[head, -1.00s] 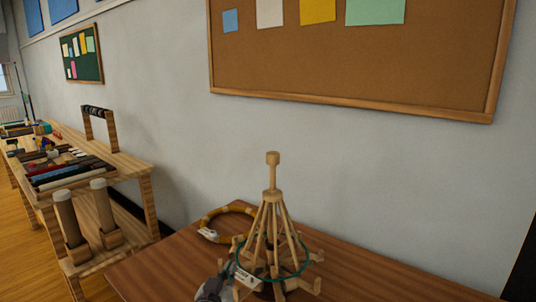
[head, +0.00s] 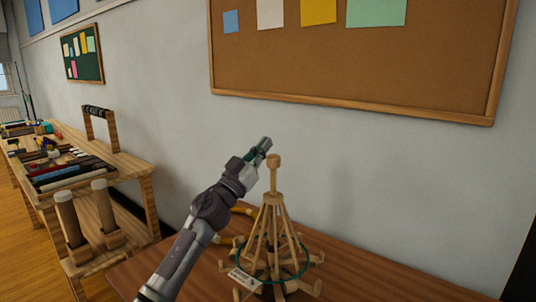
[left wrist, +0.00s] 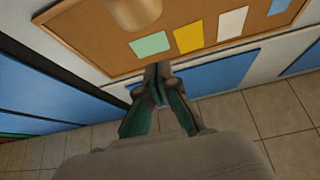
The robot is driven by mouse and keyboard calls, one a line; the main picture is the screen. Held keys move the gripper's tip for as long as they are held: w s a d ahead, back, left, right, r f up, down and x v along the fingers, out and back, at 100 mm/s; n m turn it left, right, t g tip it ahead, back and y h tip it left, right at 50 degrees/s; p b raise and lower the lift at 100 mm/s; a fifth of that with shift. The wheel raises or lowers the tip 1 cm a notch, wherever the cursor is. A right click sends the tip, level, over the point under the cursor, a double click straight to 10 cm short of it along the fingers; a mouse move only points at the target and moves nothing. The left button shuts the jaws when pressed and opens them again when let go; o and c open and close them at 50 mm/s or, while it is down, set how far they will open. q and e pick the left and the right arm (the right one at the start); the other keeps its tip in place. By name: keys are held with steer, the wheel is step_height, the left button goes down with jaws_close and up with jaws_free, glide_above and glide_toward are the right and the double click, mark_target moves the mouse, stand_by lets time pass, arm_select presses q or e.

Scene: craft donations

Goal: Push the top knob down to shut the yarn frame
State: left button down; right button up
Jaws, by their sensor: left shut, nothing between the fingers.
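The wooden yarn frame (head: 263,236) stands on the brown table in the head view, its slanted ribs partly spread around a central post. Its top knob (head: 274,160) sticks up at the peak. A green ring and a white tag are around its lower part. My left gripper (head: 266,143) is shut and empty, just to the upper left of the knob. In the left wrist view, its closed fingertips (left wrist: 158,72) show, with the knob (left wrist: 134,13) blurred at the top edge. My right gripper is not in view.
A yellow-brown hoop (head: 240,211) lies on the table (head: 365,272) behind my left arm. A wooden bench (head: 128,178) with craft items stands at the left. A cork board (head: 350,60) hangs on the wall behind. The table's right side is clear.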

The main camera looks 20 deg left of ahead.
mark_target(273, 167)
arm_select(q)
steer(key=f, duration=0.1)
steer(key=w+f+b, duration=0.1)
steer(key=w+f, duration=0.1)
steer(key=shift+d+f, duration=0.1)
steer(key=shift+d, duration=0.2)
step_height(273, 167, down, 4)
steer(key=b, duration=0.2)
steer(key=shift+b, duration=0.35)
steer(key=shift+f, duration=0.3)
